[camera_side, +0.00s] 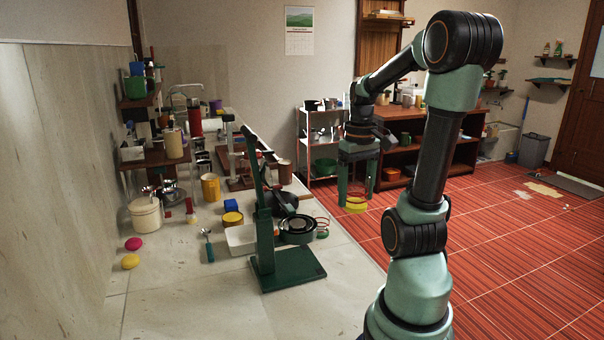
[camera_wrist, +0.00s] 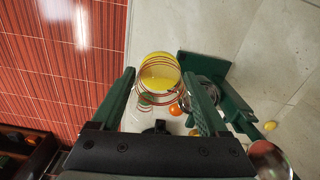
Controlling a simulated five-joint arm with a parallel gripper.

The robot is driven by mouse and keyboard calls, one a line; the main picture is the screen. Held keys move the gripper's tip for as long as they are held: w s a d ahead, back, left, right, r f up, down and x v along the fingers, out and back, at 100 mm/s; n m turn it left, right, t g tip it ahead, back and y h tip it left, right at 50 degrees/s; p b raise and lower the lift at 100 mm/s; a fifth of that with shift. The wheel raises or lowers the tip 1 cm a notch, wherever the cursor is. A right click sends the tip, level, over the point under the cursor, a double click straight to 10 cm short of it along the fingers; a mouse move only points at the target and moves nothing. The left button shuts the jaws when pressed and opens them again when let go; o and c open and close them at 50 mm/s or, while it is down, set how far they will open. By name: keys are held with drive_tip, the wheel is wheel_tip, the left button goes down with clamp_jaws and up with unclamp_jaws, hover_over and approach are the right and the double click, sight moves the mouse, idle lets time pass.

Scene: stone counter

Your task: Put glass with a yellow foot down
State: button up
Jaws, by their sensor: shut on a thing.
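The glass with a yellow foot (camera_side: 356,208) hangs upright between the fingers of my gripper (camera_side: 357,198). Its clear bowl barely shows, and its foot is lowest. In the side view it appears in front of the red floor, right of the counter edge. In the wrist view the yellow foot (camera_wrist: 160,68) lies between the two green fingers (camera_wrist: 160,78), with thin red rings around it. I cannot tell whether all those rings belong to this glass. My gripper is shut on the glass. No contact between its foot and a surface shows.
A dark green stand (camera_side: 288,272) with a tall post is on the pale counter (camera_side: 200,310). Dark bowls (camera_side: 297,228) and a red-ringed, green-based item (camera_side: 322,233) sit near the counter edge. A white tray (camera_side: 241,238) is left. The front counter is clear.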

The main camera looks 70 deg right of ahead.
drive_tip(key=w+a+f+n, duration=0.1)
drive_tip(key=w+a+n, duration=0.3)
drive_tip(key=w+a, duration=0.4)
drive_tip(key=w+a+f+n, duration=0.1)
drive_tip(key=w+a+n, duration=0.2)
drive_tip(key=w+a, duration=0.6)
drive_tip(key=a, duration=0.7)
drive_tip(key=shift+w+f+n, duration=0.3)
drive_tip(key=shift+f+n, duration=0.05)
drive_tip(key=shift+n, duration=0.05)
wheel_tip(320, 180, up, 28)
drive_tip(key=s+d+r+m, duration=0.1)
drive_tip(key=s+d+m, duration=0.15)
drive_tip(key=d, duration=0.55)
drive_tip(key=s+d+m, duration=0.2)
drive_tip(key=s+d, duration=0.2)
drive_tip(key=d, duration=0.4)
drive_tip(key=s+d+m, duration=0.4)
drive_tip(key=s+d, duration=0.5)
drive_tip(key=s, duration=0.4)
wheel_tip(320, 180, down, 25)
drive_tip(key=shift+d+f, duration=0.1)
drive_tip(key=shift+f, duration=0.5)
